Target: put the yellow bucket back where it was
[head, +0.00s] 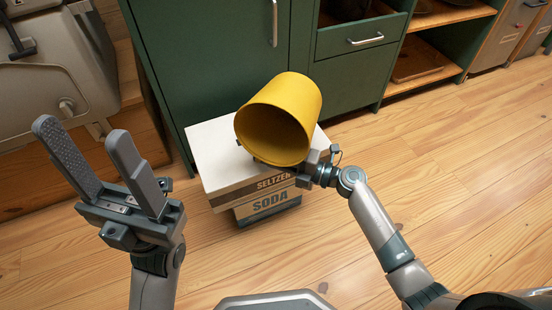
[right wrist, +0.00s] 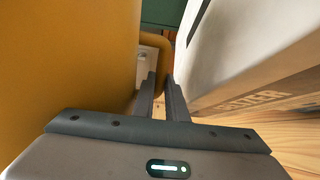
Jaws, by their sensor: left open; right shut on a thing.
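The yellow bucket (head: 302,98) is tipped on its side over the white crate marked SELTZER (head: 220,160), its open mouth facing down-left in the head view. In the right wrist view the bucket (right wrist: 65,60) fills the left side, beside the fingers (right wrist: 163,88). I cannot tell whether the bucket touches the crate. My left gripper (head: 82,133) is open and empty at the left, apart from everything.
The SELTZER crate sits on a second box marked SODA (head: 270,205) on the wooden floor. A green cabinet (head: 200,60) with a drawer (head: 358,40) stands right behind. Wooden shelves (head: 425,65) are at the upper right. A beige appliance (head: 60,85) is at the left. The floor (head: 480,180) at the right is clear.

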